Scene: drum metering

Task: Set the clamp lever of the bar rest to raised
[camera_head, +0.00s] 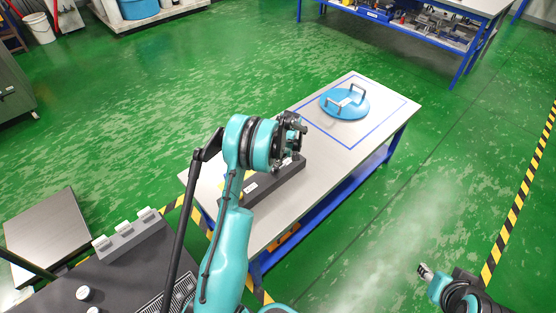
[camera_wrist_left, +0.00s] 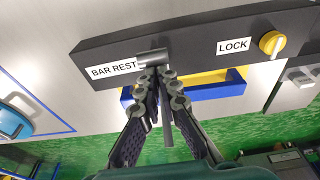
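The bar rest is a dark grey block (camera_head: 277,180) on the table; in the left wrist view it is a long dark panel (camera_wrist_left: 200,43) labelled "BAR REST" and "LOCK". Its clamp lever has a grey cylindrical hub (camera_wrist_left: 153,57) beside the "BAR REST" label and a thin grey rod (camera_wrist_left: 167,132) that runs toward the bottom of that view. My left gripper (camera_head: 297,130) is at the block; in the wrist view its fingertips (camera_wrist_left: 160,77) are close together around the rod just below the hub. My right gripper (camera_head: 425,271) is far from the table, too small to read.
A yellow knob (camera_wrist_left: 272,43) sits beside the "LOCK" label. A blue lid with a handle (camera_head: 343,103) lies inside a blue outline at the table's far end. A blue and yellow tray (camera_wrist_left: 215,90) is near the fingers. Green floor surrounds the table (camera_head: 385,100).

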